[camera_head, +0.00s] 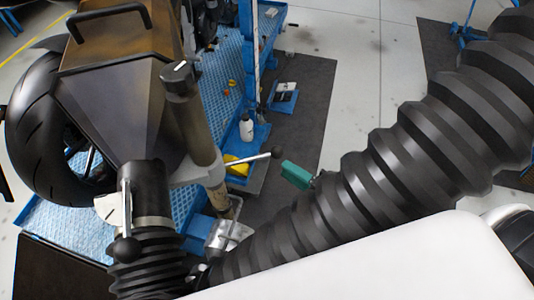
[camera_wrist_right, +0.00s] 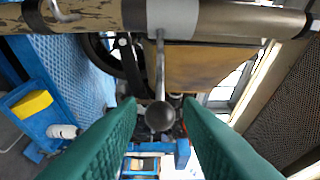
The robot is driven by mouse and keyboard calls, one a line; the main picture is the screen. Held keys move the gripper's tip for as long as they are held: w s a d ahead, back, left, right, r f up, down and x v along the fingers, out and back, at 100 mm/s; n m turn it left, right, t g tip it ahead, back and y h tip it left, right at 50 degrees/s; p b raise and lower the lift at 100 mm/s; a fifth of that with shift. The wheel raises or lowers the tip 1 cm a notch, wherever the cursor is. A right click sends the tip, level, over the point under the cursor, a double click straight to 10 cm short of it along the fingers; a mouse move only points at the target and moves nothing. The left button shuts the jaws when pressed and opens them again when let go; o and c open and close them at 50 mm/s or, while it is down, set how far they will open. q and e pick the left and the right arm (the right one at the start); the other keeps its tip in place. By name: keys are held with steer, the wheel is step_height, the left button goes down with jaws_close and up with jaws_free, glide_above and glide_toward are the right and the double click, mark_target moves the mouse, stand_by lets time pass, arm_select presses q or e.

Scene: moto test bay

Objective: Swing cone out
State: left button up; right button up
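The cone (camera_head: 130,105) is a large dark, brownish hood that narrows down to a black collar, at the left in the head view. A brown post (camera_head: 190,115) stands beside it, with a grey clamp and a rod ending in a dark ball knob (camera_head: 278,152). My right gripper (camera_head: 297,175) shows only its green fingertips, just right of the knob; the rest is hidden behind a hose. In the right wrist view its green fingers (camera_wrist_right: 160,125) are apart, with the knob (camera_wrist_right: 159,115) showing in the gap; contact cannot be told. My left gripper is not in view.
A thick black ribbed hose (camera_head: 400,150) crosses the right side. A second lever (camera_head: 127,225) with a ball hangs by the cone's collar. A motorcycle wheel (camera_head: 45,130) stands at the left. A blue platform (camera_head: 220,80) carries a white bottle (camera_head: 246,127) and a yellow block (camera_head: 236,165).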

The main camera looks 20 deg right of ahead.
mark_target(265, 155)
steer(key=p+x, duration=0.1)
steer(key=x, duration=0.7)
steer(key=shift+w+a, duration=0.1)
steer(key=shift+w, duration=0.05)
jaws_close()
